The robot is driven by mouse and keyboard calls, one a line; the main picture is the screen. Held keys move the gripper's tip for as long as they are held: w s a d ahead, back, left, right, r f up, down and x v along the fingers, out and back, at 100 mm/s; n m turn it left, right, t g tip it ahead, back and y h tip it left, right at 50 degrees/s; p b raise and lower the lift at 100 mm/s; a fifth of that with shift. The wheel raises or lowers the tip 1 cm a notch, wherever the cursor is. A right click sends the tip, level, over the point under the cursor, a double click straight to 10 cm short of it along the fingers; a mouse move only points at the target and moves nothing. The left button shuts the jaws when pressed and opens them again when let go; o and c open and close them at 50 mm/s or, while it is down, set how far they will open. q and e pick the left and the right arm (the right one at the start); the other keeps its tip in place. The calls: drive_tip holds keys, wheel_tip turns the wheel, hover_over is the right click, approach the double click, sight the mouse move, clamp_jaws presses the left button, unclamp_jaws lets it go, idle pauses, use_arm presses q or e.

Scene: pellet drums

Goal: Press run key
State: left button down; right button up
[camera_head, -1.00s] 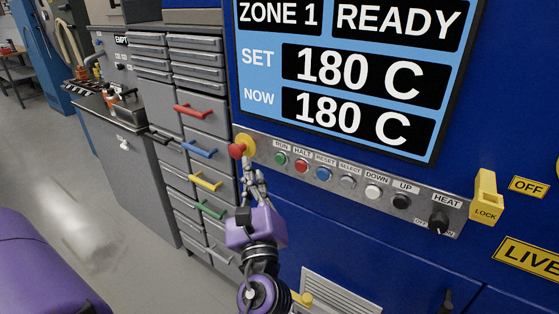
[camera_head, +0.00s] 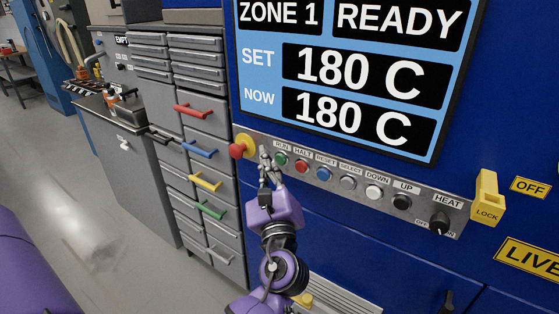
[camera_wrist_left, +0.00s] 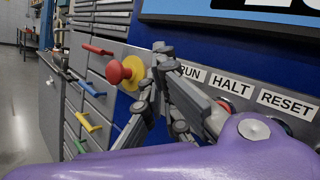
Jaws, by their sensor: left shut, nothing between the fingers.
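The green run key (camera_head: 281,158) sits under the RUN label on the grey button strip (camera_head: 330,188) of the blue machine. My left gripper (camera_head: 265,157) is shut and empty, with its fingertips just left of the run key in the head view. I cannot tell whether it touches the panel. In the left wrist view the gripper fingers (camera_wrist_left: 160,50) stand in front of the strip and hide the run key. The RUN label (camera_wrist_left: 190,72) shows beside them. My right gripper is not in view.
A red mushroom knob on a yellow base (camera_head: 240,147) is close left of my gripper. The red halt key (camera_head: 302,166) and blue reset key (camera_head: 323,174) are to the right. The screen (camera_head: 345,75) reads READY and 180 C. Drawer handles (camera_head: 195,110) stick out at left.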

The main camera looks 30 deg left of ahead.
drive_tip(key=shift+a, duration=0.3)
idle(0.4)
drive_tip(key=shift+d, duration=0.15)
use_arm(q)
drive_tip(key=shift+w, duration=0.45)
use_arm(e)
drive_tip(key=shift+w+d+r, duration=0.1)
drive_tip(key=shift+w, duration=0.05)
use_arm(q)
drive_tip(key=shift+w, duration=0.15)
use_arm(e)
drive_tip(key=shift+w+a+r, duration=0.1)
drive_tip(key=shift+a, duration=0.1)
